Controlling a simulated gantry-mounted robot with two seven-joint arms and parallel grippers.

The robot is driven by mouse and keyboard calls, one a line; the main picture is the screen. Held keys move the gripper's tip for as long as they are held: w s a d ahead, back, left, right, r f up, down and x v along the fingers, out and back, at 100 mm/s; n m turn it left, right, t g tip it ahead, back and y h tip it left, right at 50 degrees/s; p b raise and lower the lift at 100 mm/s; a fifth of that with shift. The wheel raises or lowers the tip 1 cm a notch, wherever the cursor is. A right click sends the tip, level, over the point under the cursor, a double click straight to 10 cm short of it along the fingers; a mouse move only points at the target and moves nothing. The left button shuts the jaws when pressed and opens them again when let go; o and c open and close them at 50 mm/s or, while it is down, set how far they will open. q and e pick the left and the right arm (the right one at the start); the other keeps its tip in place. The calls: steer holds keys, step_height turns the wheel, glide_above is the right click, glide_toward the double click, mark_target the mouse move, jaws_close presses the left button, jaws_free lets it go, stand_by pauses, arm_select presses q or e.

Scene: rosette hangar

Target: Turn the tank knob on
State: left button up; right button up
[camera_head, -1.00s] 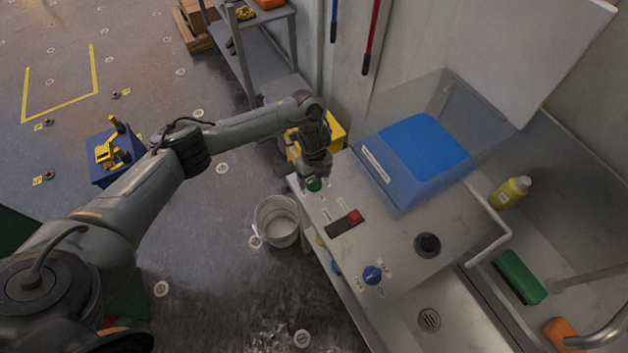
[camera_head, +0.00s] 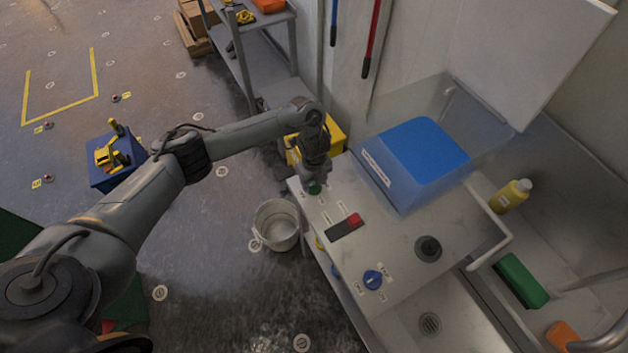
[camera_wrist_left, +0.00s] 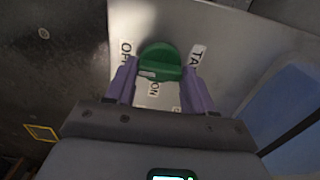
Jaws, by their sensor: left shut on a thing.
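The green tank knob (camera_wrist_left: 160,62) sits on the metal panel, with "OFF", "ON" and "TA..." labels around it in the left wrist view. My left gripper (camera_wrist_left: 160,88) has its two purple fingers on either side of the knob and is shut on it. In the head view my left gripper (camera_head: 315,176) points down over the green knob (camera_head: 314,188) at the panel's far left corner and hides part of it. I cannot tell exactly which label the knob points to. My right gripper is not in view.
A blue knob (camera_head: 372,279), a red-and-black switch (camera_head: 345,227) and a black round fitting (camera_head: 428,248) are on the same metal counter (camera_head: 395,235). A blue-lidded tank (camera_head: 425,150) stands close to the gripper. A bucket (camera_head: 277,225) is on the floor beside the counter.

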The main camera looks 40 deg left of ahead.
arm_select(q)
steer(key=shift+r+n+p, duration=0.2)
steer(key=shift+n+p, duration=0.3)
steer(key=shift+p, duration=0.3)
steer(key=n+p, duration=0.7)
steer(key=p, duration=0.1)
steer(key=shift+r+n+p, duration=0.1)
steer(key=shift+n+p, duration=0.2)
steer(key=n+p, duration=0.3)
steer(key=n, duration=0.1)
steer(key=shift+p, duration=0.35)
steer(key=n+p, duration=0.2)
steer(key=n, duration=0.2)
steer(key=shift+n, duration=0.3)
steer(key=shift+f+n+p, duration=0.2)
steer(key=shift+n+p, duration=0.1)
steer(key=shift+p, duration=0.1)
steer(key=o, duration=1)
steer(key=shift+o, duration=0.2)
